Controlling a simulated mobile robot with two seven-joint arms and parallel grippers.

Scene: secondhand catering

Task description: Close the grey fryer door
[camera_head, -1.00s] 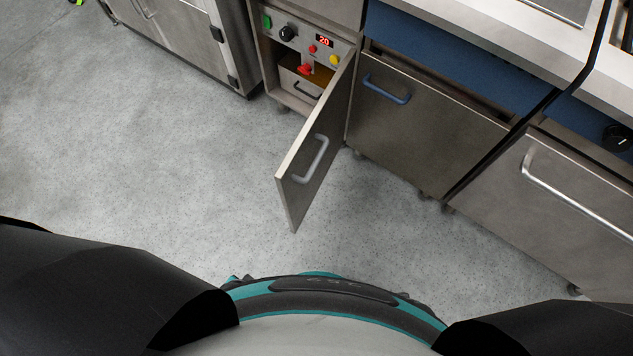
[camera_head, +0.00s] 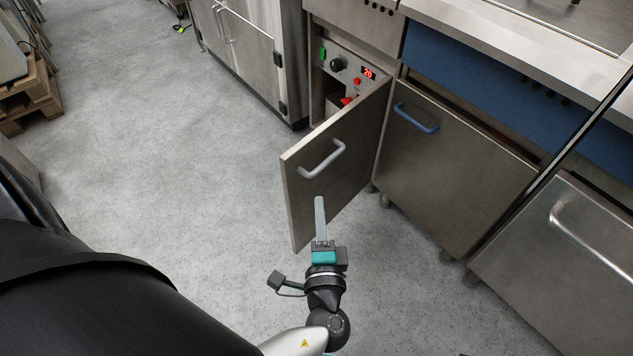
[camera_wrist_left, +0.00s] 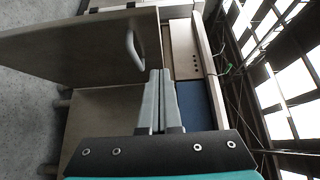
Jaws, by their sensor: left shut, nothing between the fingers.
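The grey fryer door (camera_head: 345,180) stands open, swung out into the room from its right edge. Its outer face and grey bar handle (camera_head: 321,160) face me. Behind it is the fryer compartment with a control panel (camera_head: 345,64) that reads 20; the lower inside is mostly hidden by the door. My left gripper (camera_head: 320,200) is shut and empty, pointing up in front of the door's lower part, below the handle. I cannot tell whether it touches. In the left wrist view the closed fingers (camera_wrist_left: 160,73) are right of the door (camera_wrist_left: 75,48) and its handle (camera_wrist_left: 134,50). My right gripper is not in view.
A closed cabinet door with a blue handle (camera_head: 416,119) stands right of the fryer, and another steel unit (camera_head: 565,270) beyond it. A steel cabinet (camera_head: 250,55) is to the left. A wooden pallet (camera_head: 30,100) lies far left. The floor left of the door is clear.

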